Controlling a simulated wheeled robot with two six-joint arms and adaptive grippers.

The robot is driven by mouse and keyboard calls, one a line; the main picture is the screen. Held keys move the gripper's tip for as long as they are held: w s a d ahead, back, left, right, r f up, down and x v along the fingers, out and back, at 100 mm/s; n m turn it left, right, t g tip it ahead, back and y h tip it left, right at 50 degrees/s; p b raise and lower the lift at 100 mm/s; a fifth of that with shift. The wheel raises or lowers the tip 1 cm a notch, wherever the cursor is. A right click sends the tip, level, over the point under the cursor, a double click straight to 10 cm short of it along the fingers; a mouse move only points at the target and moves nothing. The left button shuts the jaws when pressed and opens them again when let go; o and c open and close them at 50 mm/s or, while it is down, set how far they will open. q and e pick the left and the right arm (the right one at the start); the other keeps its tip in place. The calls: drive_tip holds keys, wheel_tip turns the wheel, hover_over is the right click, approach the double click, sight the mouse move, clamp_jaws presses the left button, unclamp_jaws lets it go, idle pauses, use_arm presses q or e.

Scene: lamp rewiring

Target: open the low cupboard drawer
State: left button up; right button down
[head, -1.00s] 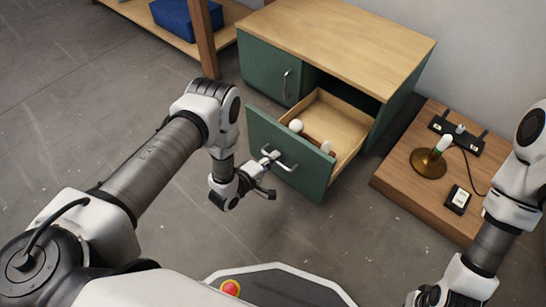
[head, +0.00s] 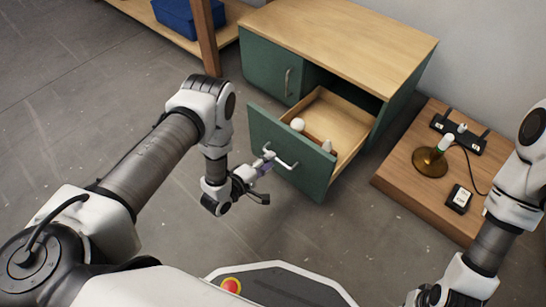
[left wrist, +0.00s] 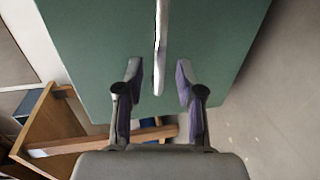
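The low cupboard (head: 340,37) is green with a light wood top. Its drawer (head: 317,178) stands pulled out, with the wooden inside showing. The metal bar handle (head: 287,163) is on the green drawer front and also shows in the left wrist view (left wrist: 161,45). My left gripper (head: 262,168) is at the handle's left part. In the left wrist view my left gripper (left wrist: 158,76) has its two fingers apart, one on each side of the handle, with gaps between. My right arm is at the lower right; its fingers are out of view.
A white bulb (head: 298,125) and another small pale item (head: 327,146) lie in the drawer. A low wooden platform (head: 402,182) at the right bears a brass lamp base (head: 429,161), a black power strip (head: 458,134) and a small black box (head: 459,198).

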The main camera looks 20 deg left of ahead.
use_arm(q)
drive_tip(key=v, duration=0.8)
drive_tip(key=shift+s, duration=0.4)
drive_tip(key=shift+a, duration=0.15)
drive_tip(key=w+d+r+m+p, duration=0.1)
drive_tip(key=w+d+r+p, duration=0.25)
drive_tip(key=r, duration=0.65)
drive_tip(key=s+a+f+m+g+y+p, duration=0.1)
drive_tip(key=s+a+f+m+g+y, duration=0.15)
drive_tip(key=s+m+g, duration=0.7)
drive_tip(key=s+a+f+m+g+y+p, duration=0.1)
drive_tip(key=s+a+f+m+g+y, duration=0.3)
drive_tip(key=s, duration=1)
wheel_tip(320, 180, up, 39)
drive_tip(key=d+g+h+p, duration=0.1)
drive_tip(key=d+p, duration=0.1)
drive_tip(key=p, duration=3.5)
drive_tip(key=shift+d+r+n, duration=0.15)
drive_tip(key=shift+n, duration=0.3)
